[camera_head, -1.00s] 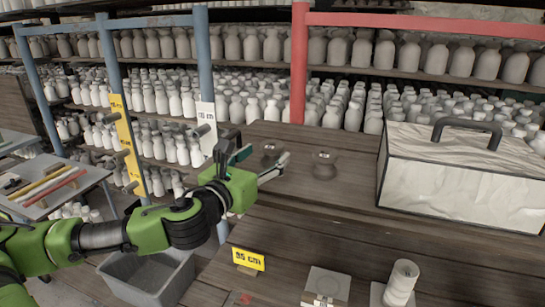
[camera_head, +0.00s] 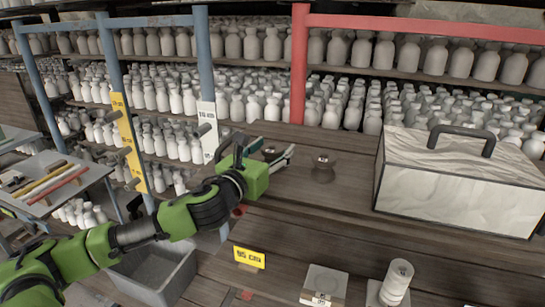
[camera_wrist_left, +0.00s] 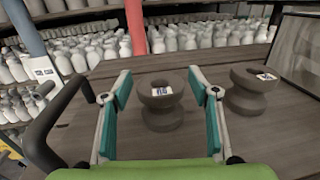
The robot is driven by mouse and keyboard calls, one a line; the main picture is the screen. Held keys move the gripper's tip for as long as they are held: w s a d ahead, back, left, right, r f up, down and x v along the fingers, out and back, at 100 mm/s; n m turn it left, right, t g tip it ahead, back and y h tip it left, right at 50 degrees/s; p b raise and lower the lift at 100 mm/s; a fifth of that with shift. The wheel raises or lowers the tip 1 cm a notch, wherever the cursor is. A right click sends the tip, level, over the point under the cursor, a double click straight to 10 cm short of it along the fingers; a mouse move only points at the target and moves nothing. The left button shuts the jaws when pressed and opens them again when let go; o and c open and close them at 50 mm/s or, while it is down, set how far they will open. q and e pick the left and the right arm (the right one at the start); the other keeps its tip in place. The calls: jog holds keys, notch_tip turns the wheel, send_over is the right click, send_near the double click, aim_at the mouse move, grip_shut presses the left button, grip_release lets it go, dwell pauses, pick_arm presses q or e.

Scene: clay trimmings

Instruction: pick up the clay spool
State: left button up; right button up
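Two dark grey-brown clay spools with narrow waists and small labels stand upright on the plank table. In the left wrist view one spool (camera_wrist_left: 162,108) is straight ahead between my fingers, and the other spool (camera_wrist_left: 252,94) is to the right, outside them. In the head view the first spool (camera_head: 270,154) is partly hidden by my gripper, and the second (camera_head: 323,169) stands clear to its right. My left gripper (camera_head: 273,149) is open, its teal-padded fingers (camera_wrist_left: 160,80) apart with a gap visible on both sides of the spool. My right gripper is not in view.
A pale box with a dark handle (camera_head: 450,180) stands at the right of the table (camera_head: 340,220). A yellow sign (camera_head: 249,257), a grey block (camera_head: 324,284) and a white cylinder (camera_head: 397,281) are near the front. Blue posts (camera_head: 206,80) and bottle-filled shelves stand behind.

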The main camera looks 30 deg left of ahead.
pick_arm(q)
jog(key=c, duration=1)
jog(key=shift+o, duration=0.2)
jog(key=shift+r, duration=0.1)
